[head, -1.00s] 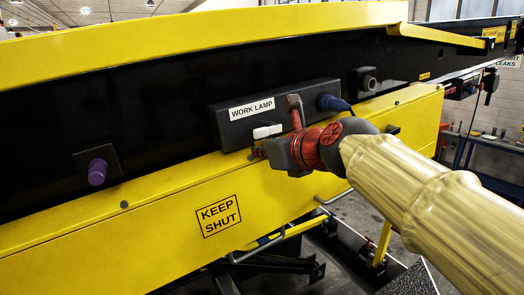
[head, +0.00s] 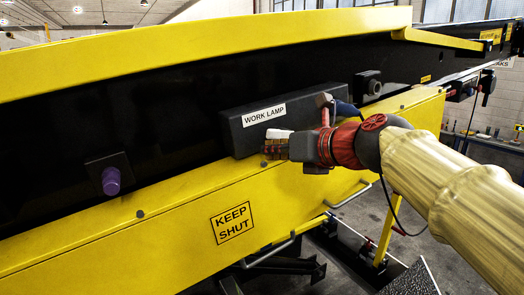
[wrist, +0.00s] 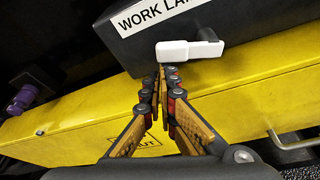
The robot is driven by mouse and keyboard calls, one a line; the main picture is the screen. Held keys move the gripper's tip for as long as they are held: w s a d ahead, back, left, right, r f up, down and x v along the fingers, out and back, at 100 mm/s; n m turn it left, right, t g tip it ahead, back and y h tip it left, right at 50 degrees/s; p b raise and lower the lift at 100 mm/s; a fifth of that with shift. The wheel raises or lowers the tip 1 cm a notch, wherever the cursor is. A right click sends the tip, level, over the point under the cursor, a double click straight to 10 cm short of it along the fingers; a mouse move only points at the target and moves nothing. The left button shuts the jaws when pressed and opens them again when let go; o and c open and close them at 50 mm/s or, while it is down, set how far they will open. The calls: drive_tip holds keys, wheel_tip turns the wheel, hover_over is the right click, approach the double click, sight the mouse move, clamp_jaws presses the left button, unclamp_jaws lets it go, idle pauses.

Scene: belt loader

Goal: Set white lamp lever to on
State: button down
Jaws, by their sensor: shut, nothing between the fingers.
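The white lamp lever (wrist: 190,50) sticks out from the front of the black box labelled WORK LAMP (head: 240,130). My gripper (wrist: 160,72) is shut and empty. Its fingertips are just below the lever's left part in the wrist view; I cannot tell whether they touch it. In the head view my gripper (head: 268,147) points left, in front of the box's lower edge.
A purple knob (head: 111,180) sits on the black panel to the left. A yellow cover marked KEEP SHUT (head: 165,240) runs below the box. A blue plug (head: 345,108) with a cable is at the box's right end. A grey handle (head: 268,250) juts out below.

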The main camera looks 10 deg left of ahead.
drive_tip(key=shift+a+r+m+y+p, duration=0.3)
drive_tip(key=shift+r+m+p, duration=0.45)
drive_tip(key=shift+p, duration=0.25)
drive_tip(key=r+p, duration=0.1)
drive_tip(key=p, duration=0.1)
drive_tip(key=r+m+p, duration=0.1)
drive_tip(key=p, duration=0.1)
drive_tip(key=shift+d+g+y, duration=0.2)
drive_tip(key=shift+g+y, duration=0.1)
drive_tip(key=shift+g, duration=0.1)
drive_tip(key=shift+r+p, duration=0.35)
drive_tip(key=shift+r, duration=0.05)
